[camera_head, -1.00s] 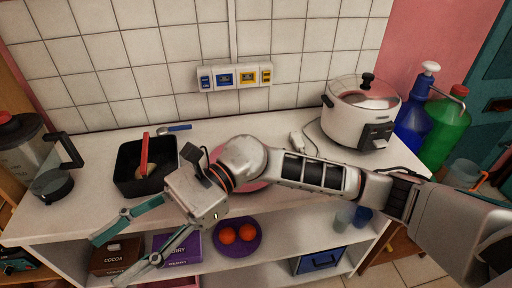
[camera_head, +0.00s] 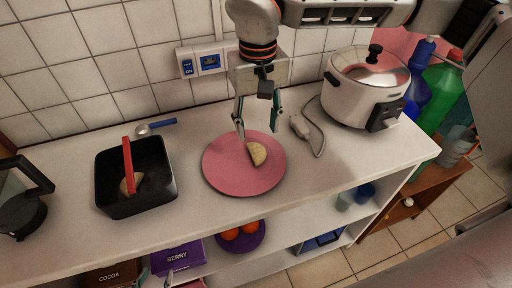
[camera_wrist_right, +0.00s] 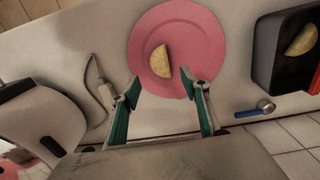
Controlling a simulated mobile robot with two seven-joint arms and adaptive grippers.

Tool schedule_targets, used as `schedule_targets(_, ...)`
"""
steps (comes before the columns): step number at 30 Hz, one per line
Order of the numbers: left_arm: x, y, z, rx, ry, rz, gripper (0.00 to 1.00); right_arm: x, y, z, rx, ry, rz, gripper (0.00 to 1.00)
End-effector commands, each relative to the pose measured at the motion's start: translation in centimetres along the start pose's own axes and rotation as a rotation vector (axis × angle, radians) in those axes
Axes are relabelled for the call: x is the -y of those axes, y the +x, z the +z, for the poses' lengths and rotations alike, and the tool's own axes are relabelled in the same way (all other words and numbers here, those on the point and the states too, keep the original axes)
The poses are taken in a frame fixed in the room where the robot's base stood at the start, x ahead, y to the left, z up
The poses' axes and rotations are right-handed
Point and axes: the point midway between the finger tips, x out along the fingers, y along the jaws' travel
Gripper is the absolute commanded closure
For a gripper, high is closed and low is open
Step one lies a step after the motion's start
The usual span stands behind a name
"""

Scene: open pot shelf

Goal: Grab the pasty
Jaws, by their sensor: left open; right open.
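A pale half-moon pasty (camera_head: 257,153) lies on the pink plate (camera_head: 225,178) on the counter. It also shows in the right wrist view (camera_wrist_right: 160,61). A second similar pasty (camera_head: 137,180) lies in the black square pan (camera_head: 152,204), partly hidden by a red handle. My right gripper (camera_head: 257,134) is open and empty, pointing down at the back part of the plate, its fingertips either side of and just behind the plate's pasty. I cannot tell its exact height. My left gripper (camera_head: 156,277) is only partly in view at the bottom edge, open, by the lower shelf.
A white cooker (camera_head: 350,95) and a grey plug with cable (camera_head: 299,125) stand right of the plate. A blue-handled spoon (camera_head: 157,126) lies behind the pan. Counter between pan and plate is clear. Tiled wall is close behind.

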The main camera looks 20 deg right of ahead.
Motion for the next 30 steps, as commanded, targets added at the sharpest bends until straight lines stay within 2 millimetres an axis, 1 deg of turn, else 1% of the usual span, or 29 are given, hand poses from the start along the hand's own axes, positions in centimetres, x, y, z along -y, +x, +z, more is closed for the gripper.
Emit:
schedule_targets(1, -0.1, 0.0, 0.2, 0.003, 0.000, 0.001, 0.57, 0.0, 0.7, 0.1, 0.004, -0.001, 0.001, 0.54)
schedule_targets(6, -0.2, -0.1, 0.6, 0.009, 0.000, 0.002, 0.57, 0.0, 2.4, 0.2, 0.005, -0.001, -0.001, 0.54)
schedule_targets(8, -0.2, -0.1, 0.6, 0.009, 0.000, 0.002, 0.57, 0.0, 3.1, 0.2, 0.005, -0.001, -0.002, 0.54)
schedule_targets(12, -0.2, -0.1, 0.6, 0.008, 0.001, 0.002, 0.57, -0.1, 5.2, 0.3, 0.007, 0.000, -0.003, 0.54)
schedule_targets(16, -0.2, 0.0, 0.6, 0.008, 0.001, 0.002, 0.57, -0.1, 6.7, 0.3, 0.006, 0.000, -0.003, 0.54)
schedule_targets(19, -0.2, 0.0, 0.5, 0.006, 0.001, 0.002, 0.57, -0.1, 7.2, 0.2, 0.004, 0.000, -0.003, 0.54)
schedule_targets(26, -0.1, 0.1, 0.3, 0.004, 0.002, 0.001, 0.57, -0.1, 7.3, 0.2, 0.002, 0.000, -0.003, 0.54)
schedule_targets(27, -0.1, 0.1, 0.3, 0.003, 0.002, 0.001, 0.57, -0.1, 7.3, 0.2, 0.002, 0.000, -0.003, 0.65)
schedule_targets(29, -0.1, 0.1, 0.3, 0.003, 0.001, 0.001, 0.57, -0.1, 7.3, 0.2, 0.003, 0.000, -0.003, 0.80)
schedule_targets(30, -0.1, 0.1, 0.3, 0.003, 0.001, 0.000, 0.57, -0.1, 7.3, 0.2, 0.003, 0.000, -0.003, 0.91)
